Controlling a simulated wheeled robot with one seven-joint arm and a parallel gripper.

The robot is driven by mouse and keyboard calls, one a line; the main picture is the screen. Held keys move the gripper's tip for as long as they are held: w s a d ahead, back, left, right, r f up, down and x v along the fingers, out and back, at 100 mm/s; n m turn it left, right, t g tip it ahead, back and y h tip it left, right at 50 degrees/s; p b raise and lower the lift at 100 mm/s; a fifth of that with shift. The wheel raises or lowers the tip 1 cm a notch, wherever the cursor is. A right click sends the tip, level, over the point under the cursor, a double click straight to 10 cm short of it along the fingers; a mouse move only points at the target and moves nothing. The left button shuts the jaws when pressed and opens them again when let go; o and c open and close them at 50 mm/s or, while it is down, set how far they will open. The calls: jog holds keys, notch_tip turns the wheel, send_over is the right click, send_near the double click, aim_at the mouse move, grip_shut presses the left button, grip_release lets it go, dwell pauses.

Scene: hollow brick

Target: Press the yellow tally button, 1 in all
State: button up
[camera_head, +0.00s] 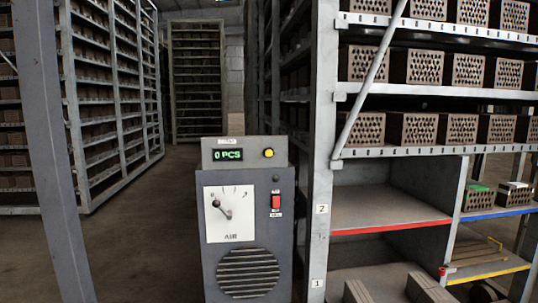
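The yellow tally button (268,153) is a small round button on the top box of a grey console (281,215) in the lower middle of the head view. Left of it, a green display (227,155) reads "0 PCS". Nothing touches the button or covers it. My gripper is not in view.
The console also has a dial labelled AIR (230,212), a red switch (276,201) and a louvred vent. A rack (321,180) with shelves of hollow bricks stands close on the right. A grey post (50,150) crosses the left side. Floor (140,240) left of the console is clear.

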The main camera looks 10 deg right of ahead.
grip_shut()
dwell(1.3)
